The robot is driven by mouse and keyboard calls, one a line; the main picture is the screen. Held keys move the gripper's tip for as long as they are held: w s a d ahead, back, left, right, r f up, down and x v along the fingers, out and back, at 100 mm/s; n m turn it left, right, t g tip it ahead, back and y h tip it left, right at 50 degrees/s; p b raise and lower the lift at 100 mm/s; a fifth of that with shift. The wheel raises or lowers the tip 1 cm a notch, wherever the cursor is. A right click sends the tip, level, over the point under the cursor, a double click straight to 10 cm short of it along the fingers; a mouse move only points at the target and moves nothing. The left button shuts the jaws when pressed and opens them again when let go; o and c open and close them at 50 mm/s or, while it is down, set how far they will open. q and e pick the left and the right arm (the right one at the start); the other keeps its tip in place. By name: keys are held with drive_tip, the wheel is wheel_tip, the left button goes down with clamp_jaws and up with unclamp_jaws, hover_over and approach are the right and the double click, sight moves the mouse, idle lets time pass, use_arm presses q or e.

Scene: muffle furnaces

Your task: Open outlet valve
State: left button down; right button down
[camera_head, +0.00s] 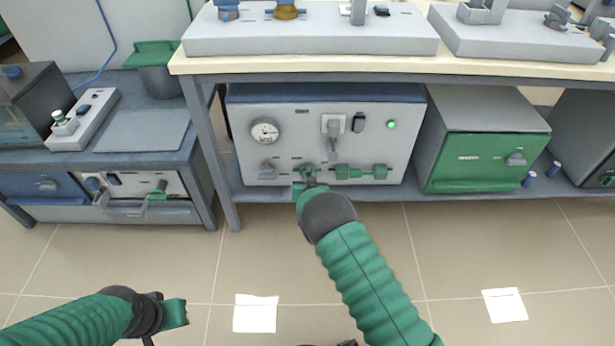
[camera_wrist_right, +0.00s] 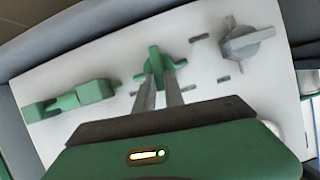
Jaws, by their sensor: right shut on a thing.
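The light grey front panel (camera_head: 290,135) stands on the shelf under the workbench, facing me. Low on it is a green valve knob (camera_head: 307,169), which also shows in the wrist view (camera_wrist_right: 154,58). My right gripper (camera_head: 310,181) reaches this knob; its two narrow grey fingers (camera_wrist_right: 163,85) are shut on the knob's handle. A grey valve knob (camera_head: 268,167) sits to its left in the head view and appears at the upper right in the wrist view (camera_wrist_right: 247,42). No readable label marks the outlet valve. My left gripper (camera_head: 175,312) hangs empty over the floor; its jaw gap is unclear.
A round gauge (camera_head: 265,131), a grey plug (camera_head: 334,126) and a lit green lamp (camera_head: 392,125) are higher on the panel. Green fittings (camera_head: 360,172) lie right of the held knob. A green-fronted furnace (camera_head: 487,158) stands to the right. The floor in front is clear.

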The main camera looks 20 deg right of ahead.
drive_tip(key=f+m+t+y+b, duration=0.1)
drive_tip(key=m, duration=0.3)
drive_tip(key=d+f+m+t+y+b, duration=0.1)
drive_tip(key=m+t+y+b, duration=0.1)
drive_tip(key=m, duration=0.2)
drive_tip(key=d+f+m+t+y+b, duration=0.1)
drive_tip(key=m, duration=0.3)
drive_tip(key=shift+s+d+m+t+y, duration=0.2)
drive_tip(key=shift+s+m+t+y, duration=0.1)
drive_tip(key=shift+s+y, duration=0.1)
drive_tip(key=shift+b, duration=0.3)
idle(0.4)
drive_tip(key=c, duration=1.4)
unclamp_jaws()
drive_tip(key=shift+c, duration=0.2)
drive_tip(key=shift+r, duration=0.1)
